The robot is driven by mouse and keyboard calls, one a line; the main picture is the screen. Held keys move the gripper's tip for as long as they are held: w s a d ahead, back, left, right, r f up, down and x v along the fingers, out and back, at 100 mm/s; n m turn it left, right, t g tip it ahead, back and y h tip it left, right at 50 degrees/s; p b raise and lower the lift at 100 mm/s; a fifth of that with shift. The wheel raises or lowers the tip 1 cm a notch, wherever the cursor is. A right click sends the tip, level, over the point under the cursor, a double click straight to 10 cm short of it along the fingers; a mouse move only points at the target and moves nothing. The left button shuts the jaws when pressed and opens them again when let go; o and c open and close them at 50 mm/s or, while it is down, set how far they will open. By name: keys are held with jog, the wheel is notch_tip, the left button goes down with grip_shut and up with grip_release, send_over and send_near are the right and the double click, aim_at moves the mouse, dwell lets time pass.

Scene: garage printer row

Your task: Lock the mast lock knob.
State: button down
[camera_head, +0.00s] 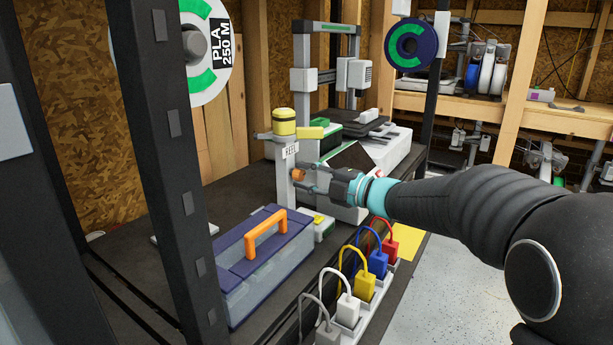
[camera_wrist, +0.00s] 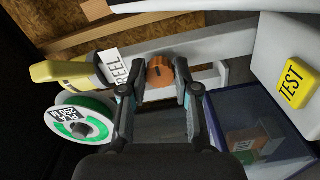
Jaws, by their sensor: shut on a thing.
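The mast lock knob is orange and sits on the grey mast (camera_head: 284,178) below a white REEL label. It shows as the orange knob (camera_head: 298,174) in the head view and as the ridged knob (camera_wrist: 159,70) with a dark mark in the wrist view. My gripper (camera_head: 308,181) reaches in from the right and is shut on the knob. In the wrist view my gripper's fingers (camera_wrist: 160,88) lie on either side of it. The fingers hide part of the knob's sides.
A toolbox (camera_head: 258,262) with an orange handle stands in front of the mast. A power strip (camera_head: 372,300) with several coloured plugs runs along the bench's front edge. A yellow beacon (camera_head: 284,121) tops the mast. A dark rack post (camera_head: 165,150) stands at the left.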

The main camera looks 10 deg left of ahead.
jog(key=c, duration=0.8)
grip_release()
jog(key=shift+c, duration=0.2)
jog(key=v, duration=1.2)
